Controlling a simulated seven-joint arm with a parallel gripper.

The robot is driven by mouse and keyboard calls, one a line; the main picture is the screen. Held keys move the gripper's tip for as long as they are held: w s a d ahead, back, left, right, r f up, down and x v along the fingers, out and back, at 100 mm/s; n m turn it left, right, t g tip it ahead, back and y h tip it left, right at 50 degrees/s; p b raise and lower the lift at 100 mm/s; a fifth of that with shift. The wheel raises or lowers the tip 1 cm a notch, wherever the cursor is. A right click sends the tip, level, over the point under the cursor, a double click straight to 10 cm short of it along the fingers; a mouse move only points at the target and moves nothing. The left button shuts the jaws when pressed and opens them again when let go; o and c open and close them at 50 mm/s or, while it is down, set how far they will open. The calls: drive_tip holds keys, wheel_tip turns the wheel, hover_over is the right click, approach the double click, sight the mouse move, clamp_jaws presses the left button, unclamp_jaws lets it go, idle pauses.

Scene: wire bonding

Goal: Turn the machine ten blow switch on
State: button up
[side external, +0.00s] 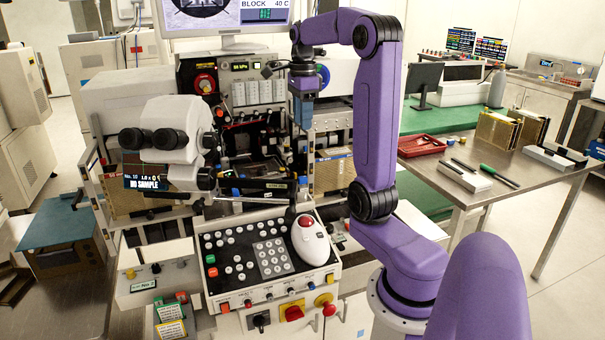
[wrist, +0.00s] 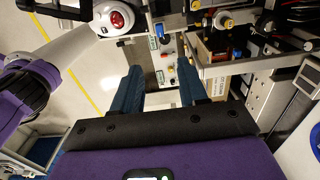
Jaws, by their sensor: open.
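The bonding machine has a microscope (side external: 172,150) and a small display (side external: 160,184) reading "No. 10" and "NO SAMPLE". Its sloped control panel (side external: 262,255) carries several white buttons, a trackball (side external: 310,238) and a row of knobs along the lower edge. I cannot tell which control is the blow switch. My gripper (side external: 304,112) hangs above the machine's right part, pointing down, apart from the panel. In the wrist view my gripper (wrist: 158,88) is open and empty, its two blue fingers apart. Between them a small panel (wrist: 166,72) with little switches shows below.
A monitor (side external: 228,22) stands behind the machine. A rack of gauges and knobs (side external: 250,92) lies close behind my gripper. To the right, a steel table (side external: 520,185) holds a red tray (side external: 420,146) and tools. A small side panel (side external: 155,277) sits left of the control panel.

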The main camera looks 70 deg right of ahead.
sight(302, 177)
wheel_tip(302, 177, down, 17)
drive_tip(key=shift+r, duration=0.15)
idle(0.4)
clamp_jaws()
